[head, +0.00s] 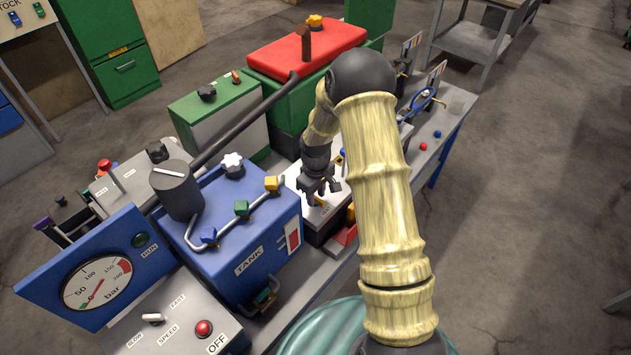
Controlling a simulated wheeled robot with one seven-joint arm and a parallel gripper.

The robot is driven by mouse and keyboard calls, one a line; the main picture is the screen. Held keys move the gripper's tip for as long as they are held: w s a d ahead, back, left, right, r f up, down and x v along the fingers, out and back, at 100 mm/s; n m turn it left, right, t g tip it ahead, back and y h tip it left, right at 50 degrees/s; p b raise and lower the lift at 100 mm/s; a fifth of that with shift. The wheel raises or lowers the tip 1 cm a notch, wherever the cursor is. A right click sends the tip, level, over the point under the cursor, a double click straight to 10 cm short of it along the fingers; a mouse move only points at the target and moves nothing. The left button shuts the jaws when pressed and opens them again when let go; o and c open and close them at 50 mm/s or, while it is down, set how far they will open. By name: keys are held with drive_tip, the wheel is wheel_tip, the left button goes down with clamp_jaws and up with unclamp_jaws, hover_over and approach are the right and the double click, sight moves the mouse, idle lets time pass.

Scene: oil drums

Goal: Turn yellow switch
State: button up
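My gripper (319,191) points down over a white-topped box (318,212) in the middle of the bench. Its dark fingers look spread, with nothing visible between them. A small yellow part (351,212), possibly the switch, shows at the right edge of that box, just right of and below the fingers. My arm hides the area to its right. Other yellow parts are a valve handle (272,183) on the blue tank, left of my gripper, and a knob (314,21) on the red lid. I cannot tell for certain which one is the yellow switch.
The blue tank (235,260) with pipes and a dark cylinder (177,190) stands left of my gripper. A pressure gauge (97,283) and a control box with a red button (204,328) are at front left. A red-lidded green box (300,52) stands behind. Open floor lies right.

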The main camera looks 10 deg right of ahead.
sight(316, 198)
wheel_tip(316, 198, up, 17)
drive_tip(key=b, duration=0.2)
idle(0.3)
drive_tip(key=shift+s+r, duration=0.1)
drive_tip(key=s+m+t, duration=0.2)
drive_tip(key=s+m, duration=0.5)
drive_tip(key=s, duration=1.3)
drive_tip(key=shift+s+d+r+t, duration=0.15)
drive_tip(key=shift+r+t, duration=0.05)
drive_tip(key=shift+t, duration=0.1)
drive_tip(key=shift+d, duration=0.1)
